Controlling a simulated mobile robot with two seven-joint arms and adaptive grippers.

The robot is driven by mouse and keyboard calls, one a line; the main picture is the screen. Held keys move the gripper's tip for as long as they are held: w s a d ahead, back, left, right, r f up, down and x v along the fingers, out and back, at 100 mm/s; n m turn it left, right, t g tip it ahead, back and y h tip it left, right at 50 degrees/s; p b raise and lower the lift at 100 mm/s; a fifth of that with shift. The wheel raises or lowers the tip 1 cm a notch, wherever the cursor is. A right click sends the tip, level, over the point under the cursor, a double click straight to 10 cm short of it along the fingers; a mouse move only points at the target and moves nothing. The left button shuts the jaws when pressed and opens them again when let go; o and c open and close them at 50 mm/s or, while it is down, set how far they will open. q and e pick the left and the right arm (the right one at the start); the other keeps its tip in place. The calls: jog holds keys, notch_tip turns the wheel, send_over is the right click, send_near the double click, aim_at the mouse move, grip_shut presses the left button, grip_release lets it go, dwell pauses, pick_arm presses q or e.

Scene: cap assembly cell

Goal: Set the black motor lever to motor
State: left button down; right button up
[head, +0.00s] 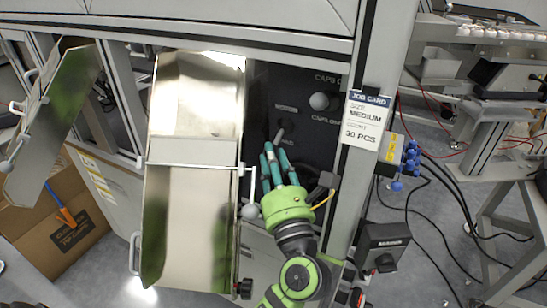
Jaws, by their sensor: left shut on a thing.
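The motor lever (280,132) is on the dark control panel (290,85), under a small label too blurred to read. Its upper part shows as a short greyish stick tilted down to the left, and its lower end is hidden at my fingers. My left gripper (273,155), with teal fingers and a green body, reaches up to it from below. Its fingers are closed around the lever's lower end. My right gripper is not in view.
A pale round knob (320,101) with caps labels is up and right of the lever. A job card (366,118) reading medium, 30 pcs hangs on the frame post. A shiny metal chute (190,215) stands close on the left.

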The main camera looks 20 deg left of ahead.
pick_arm(q)
jog(key=c, duration=1)
grip_release()
jog(key=shift+r, duration=0.15)
jog(key=v, duration=1.2)
